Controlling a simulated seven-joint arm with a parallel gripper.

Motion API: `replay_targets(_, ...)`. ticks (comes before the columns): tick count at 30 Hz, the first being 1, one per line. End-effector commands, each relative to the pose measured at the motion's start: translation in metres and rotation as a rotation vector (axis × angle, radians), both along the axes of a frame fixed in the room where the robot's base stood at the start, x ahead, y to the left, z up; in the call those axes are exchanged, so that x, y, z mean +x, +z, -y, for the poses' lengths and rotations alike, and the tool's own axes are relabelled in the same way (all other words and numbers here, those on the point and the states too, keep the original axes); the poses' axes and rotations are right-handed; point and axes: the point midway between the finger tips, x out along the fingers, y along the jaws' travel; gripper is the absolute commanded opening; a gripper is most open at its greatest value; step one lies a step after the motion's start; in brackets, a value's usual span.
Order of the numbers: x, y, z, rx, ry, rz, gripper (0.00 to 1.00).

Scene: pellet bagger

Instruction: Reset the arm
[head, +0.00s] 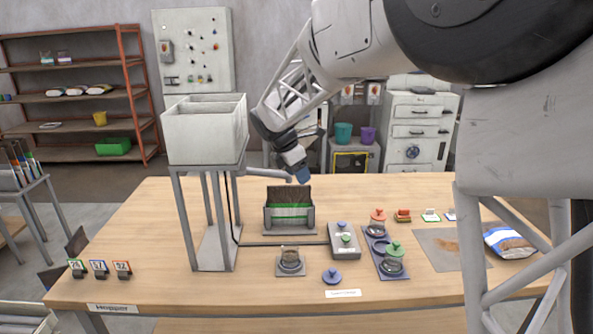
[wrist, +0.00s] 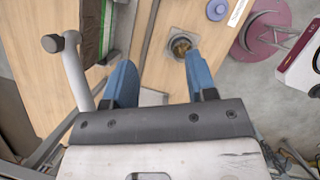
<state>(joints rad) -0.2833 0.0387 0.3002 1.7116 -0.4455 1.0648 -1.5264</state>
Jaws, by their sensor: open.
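My gripper (head: 302,176) hangs in the air above the back of the wooden table (head: 145,230), near the bagger's green-lined holder (head: 290,226). In the wrist view its two blue fingers (wrist: 158,85) are spread apart with nothing between them. A glass jar with brown contents (wrist: 180,47) lies below, beyond the fingertips. In the head view that jar (head: 290,257) stands on a small grey plate at the table's middle front.
The white hopper (head: 205,130) on its grey stand rises left of my gripper, with a pipe reaching toward it. Lidded jars (head: 390,267), a blue lid (head: 332,276) and a pellet bag (head: 508,242) occupy the right. The table's left middle is clear.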

Motion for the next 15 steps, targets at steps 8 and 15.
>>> replay_targets(8, -0.0008, 0.0001, 0.0002, 0.000, 0.000, 0.000, 0.52)
replay_targets(15, -0.0047, 0.0023, 0.0032, 0.006, -0.016, 0.006, 0.52)
